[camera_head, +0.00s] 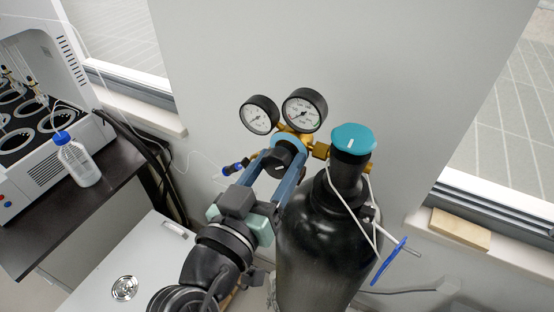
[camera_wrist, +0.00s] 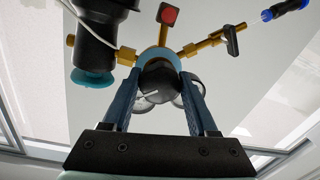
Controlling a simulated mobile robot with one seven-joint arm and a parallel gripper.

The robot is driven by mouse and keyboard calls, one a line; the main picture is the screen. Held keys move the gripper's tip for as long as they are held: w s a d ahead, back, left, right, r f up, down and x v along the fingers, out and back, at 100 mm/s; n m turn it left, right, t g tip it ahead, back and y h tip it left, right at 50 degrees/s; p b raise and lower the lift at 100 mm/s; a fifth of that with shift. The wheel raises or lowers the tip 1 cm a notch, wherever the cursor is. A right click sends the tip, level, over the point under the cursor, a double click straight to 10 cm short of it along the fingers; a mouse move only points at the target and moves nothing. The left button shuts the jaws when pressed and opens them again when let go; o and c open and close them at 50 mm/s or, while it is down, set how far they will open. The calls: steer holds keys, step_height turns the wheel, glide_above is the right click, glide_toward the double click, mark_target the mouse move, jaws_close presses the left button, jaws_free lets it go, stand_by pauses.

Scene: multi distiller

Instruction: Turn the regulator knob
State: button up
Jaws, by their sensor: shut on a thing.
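The black regulator knob (camera_head: 280,169) has a white mark on its face and sits at the front of a blue-ringed brass regulator (camera_head: 288,140). My gripper (camera_head: 281,160) reaches it from below, one blue finger on each side, shut on the knob. In the wrist view the knob (camera_wrist: 160,84) sits between the two fingertips (camera_wrist: 161,78), under the blue ring. Two round gauges (camera_head: 304,110) (camera_head: 259,115) stand above the regulator. The back of the knob is hidden.
A black gas cylinder (camera_head: 322,245) with a teal valve cap (camera_head: 353,138) stands close at the right. A blue-handled fitting (camera_head: 235,167) is at the left. A bottle (camera_head: 79,165) stands on the dark bench. The wall is behind.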

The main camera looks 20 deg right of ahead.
steer(key=n+p, duration=0.2)
steer(key=n, duration=0.3)
steer(key=shift+r+g, duration=0.15)
steer(key=shift+g, duration=0.15)
steer(key=shift+n+p, duration=0.95)
steer(key=shift+n, duration=0.75)
steer(key=shift+f, duration=0.2)
steer(key=o, duration=1.4)
steer(key=shift+c, duration=0.2)
steer(key=shift+a, duration=0.1)
